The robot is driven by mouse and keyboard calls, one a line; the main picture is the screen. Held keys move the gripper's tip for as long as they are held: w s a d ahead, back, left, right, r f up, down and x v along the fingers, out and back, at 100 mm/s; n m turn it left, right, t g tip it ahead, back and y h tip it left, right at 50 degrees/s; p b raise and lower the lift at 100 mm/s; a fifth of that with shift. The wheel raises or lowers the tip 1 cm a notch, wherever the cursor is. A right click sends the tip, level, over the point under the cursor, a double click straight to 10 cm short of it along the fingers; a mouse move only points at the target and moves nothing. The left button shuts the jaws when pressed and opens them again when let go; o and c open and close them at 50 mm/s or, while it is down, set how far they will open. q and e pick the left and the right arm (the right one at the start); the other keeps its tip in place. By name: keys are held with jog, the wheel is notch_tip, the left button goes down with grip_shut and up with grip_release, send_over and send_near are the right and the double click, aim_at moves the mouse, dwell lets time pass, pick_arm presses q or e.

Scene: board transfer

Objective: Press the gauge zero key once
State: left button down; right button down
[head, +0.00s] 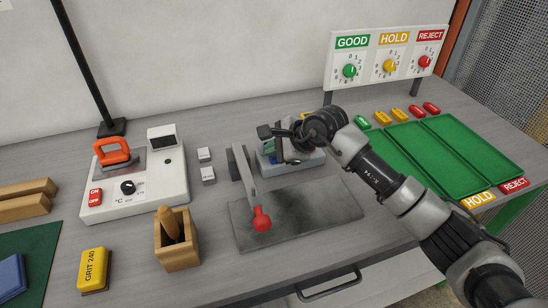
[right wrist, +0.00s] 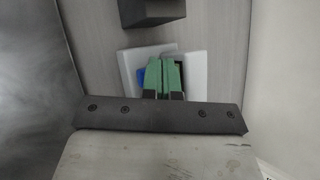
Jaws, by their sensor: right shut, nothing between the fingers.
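A pale grey gauge box (head: 312,160) stands on the bench behind the dark grey plate, partly hidden by my right gripper. In the right wrist view the gauge (right wrist: 198,75) shows a blue key (right wrist: 140,77) left of the fingers and a dark area right of them. My right gripper (head: 270,152) is shut and empty, with its green fingertips over the gauge. In the wrist view the fingers (right wrist: 164,78) lie side by side just right of the blue key. Whether they touch the gauge cannot be told. My left gripper is out of view.
A lever press with a red knob (head: 261,219) stands just left of the gauge. A white soldering-type unit (head: 170,178), small white blocks (head: 207,174) and a wooden holder (head: 178,252) lie further left. Green trays (head: 470,150) are at right, below a dial panel (head: 385,58).

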aim_at(274, 159)
jog(key=shift+f+b, duration=0.35)
dwell(0.3)
jog(key=shift+r, duration=0.1)
jog(key=shift+r+p, duration=0.3)
jog(key=shift+r, duration=0.5)
jog(key=shift+r+p, duration=0.95)
jog(key=shift+r, duration=1.6)
jog(key=shift+f, duration=0.1)
